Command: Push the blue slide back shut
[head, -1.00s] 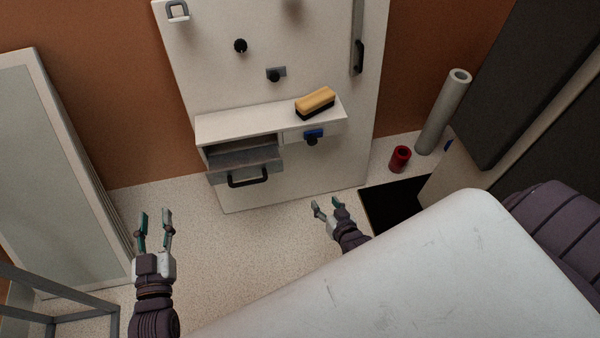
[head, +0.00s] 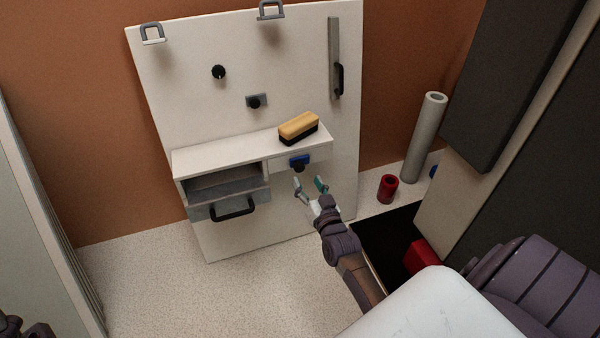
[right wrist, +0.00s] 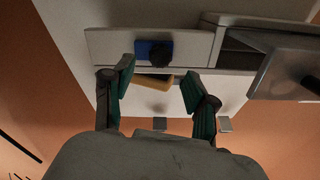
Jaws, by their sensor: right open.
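The blue slide (head: 299,160) is a small blue plate with a black knob (head: 298,167), on the white front panel at the right end of the shelf unit. It also shows in the right wrist view (right wrist: 142,47), with its knob (right wrist: 160,54). My right gripper (head: 309,184) is open and empty, just below the slide in the head view, with its fingers pointing up towards it. In the right wrist view the two fingers (right wrist: 157,80) stand apart with nothing between them touching. Whether a fingertip touches the knob cannot be told.
Left of the slide, a grey drawer (head: 228,199) with a black handle (head: 234,209) stands partly open. A yellow and black brush (head: 299,128) lies on the shelf top (head: 225,152). A red cup (head: 388,188) and a grey tube (head: 424,138) stand at the right.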

